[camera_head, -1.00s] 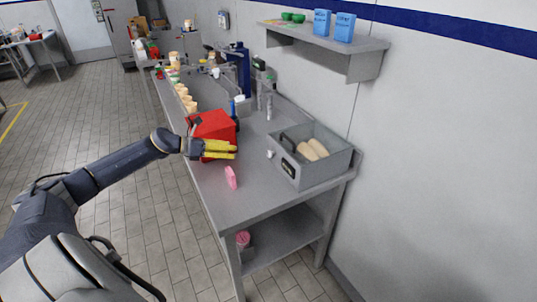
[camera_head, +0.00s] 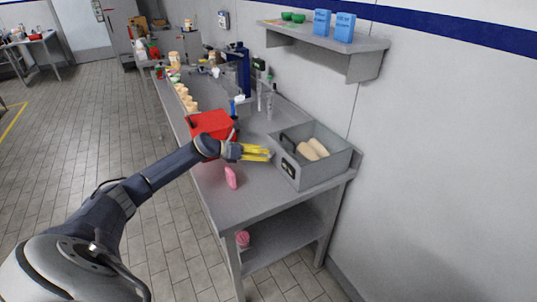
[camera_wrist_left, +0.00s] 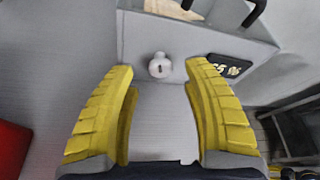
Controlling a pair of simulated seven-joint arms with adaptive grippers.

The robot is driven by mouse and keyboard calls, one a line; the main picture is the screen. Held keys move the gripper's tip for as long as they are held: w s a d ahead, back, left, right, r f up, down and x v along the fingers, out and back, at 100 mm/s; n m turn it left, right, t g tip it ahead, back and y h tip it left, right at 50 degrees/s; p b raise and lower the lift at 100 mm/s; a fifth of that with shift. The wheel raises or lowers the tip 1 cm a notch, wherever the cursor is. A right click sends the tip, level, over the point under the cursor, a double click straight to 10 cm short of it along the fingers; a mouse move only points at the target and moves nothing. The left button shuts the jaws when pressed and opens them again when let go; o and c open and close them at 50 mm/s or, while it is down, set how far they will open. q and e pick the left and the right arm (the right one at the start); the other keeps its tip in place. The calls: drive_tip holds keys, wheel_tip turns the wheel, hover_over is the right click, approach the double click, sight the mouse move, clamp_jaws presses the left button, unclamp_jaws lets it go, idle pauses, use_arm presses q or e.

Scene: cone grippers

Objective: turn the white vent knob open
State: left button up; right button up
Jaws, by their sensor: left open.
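The white vent knob (camera_wrist_left: 159,66) shows in the left wrist view on the front wall of a grey box (camera_wrist_left: 215,40), left of a dark display with white digits (camera_wrist_left: 222,66). In the head view the grey box (camera_head: 299,180) stands at the near right of the bench, and my gripper hides the knob there. My left gripper (camera_head: 270,153) has yellow fingers and is open and empty. In the wrist view its fingertips (camera_wrist_left: 158,68) stand apart on either side of the knob, not visibly touching it. My right gripper is not in view.
A red box (camera_head: 212,124) stands on the bench to the left of my gripper. A pink object (camera_head: 231,178) stands in front on the bench (camera_head: 255,201). Tan rolls (camera_head: 313,149) lie in the grey box. A shelf (camera_head: 335,45) with blue cartons hangs above.

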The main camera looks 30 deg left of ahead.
sight(271, 153)
use_arm(q)
drive_tip(key=shift+x, duration=1.75)
